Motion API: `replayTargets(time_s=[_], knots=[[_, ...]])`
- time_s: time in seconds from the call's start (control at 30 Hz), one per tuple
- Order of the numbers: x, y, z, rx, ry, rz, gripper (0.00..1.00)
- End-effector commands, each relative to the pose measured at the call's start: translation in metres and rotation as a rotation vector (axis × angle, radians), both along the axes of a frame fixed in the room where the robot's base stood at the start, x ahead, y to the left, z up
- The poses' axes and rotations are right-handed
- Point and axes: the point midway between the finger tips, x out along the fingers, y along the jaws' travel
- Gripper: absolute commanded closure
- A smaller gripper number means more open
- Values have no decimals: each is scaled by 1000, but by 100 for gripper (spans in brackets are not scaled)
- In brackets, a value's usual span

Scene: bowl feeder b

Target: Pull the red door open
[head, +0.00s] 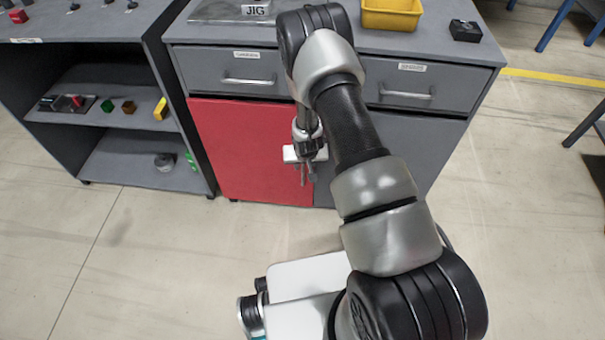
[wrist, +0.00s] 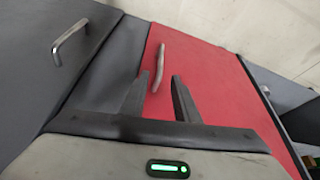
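The red door (head: 245,150) is the left lower front of the grey cabinet and looks shut. It fills the middle of the wrist view (wrist: 215,95), with its metal bar handle (wrist: 160,66) in front of the fingers. My gripper (head: 307,172) is near the right edge of the red door in the head view. In the wrist view its two fingers (wrist: 160,78) are apart, with the lower end of the handle in line with the gap between them. Whether the fingers reach around the handle cannot be told. My arm and gripper hide the handle in the head view.
Above the red door is a closed drawer (head: 232,72); another drawer (head: 425,92) is to its right, above a grey door (head: 425,150). An open shelf unit (head: 110,80) stands at the left. The floor (head: 160,250) before the door is clear apart from my base.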

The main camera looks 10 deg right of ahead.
Motion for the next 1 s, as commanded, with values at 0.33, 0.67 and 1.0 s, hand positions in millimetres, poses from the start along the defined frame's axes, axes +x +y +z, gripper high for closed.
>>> replayTargets(time_s=[0.33,0.67,1.0], knots=[[27,-4,-71,0,1,-1,72],[38,-4,-93,0,0,-1,72],[38,-4,-93,0,0,-1,87]])
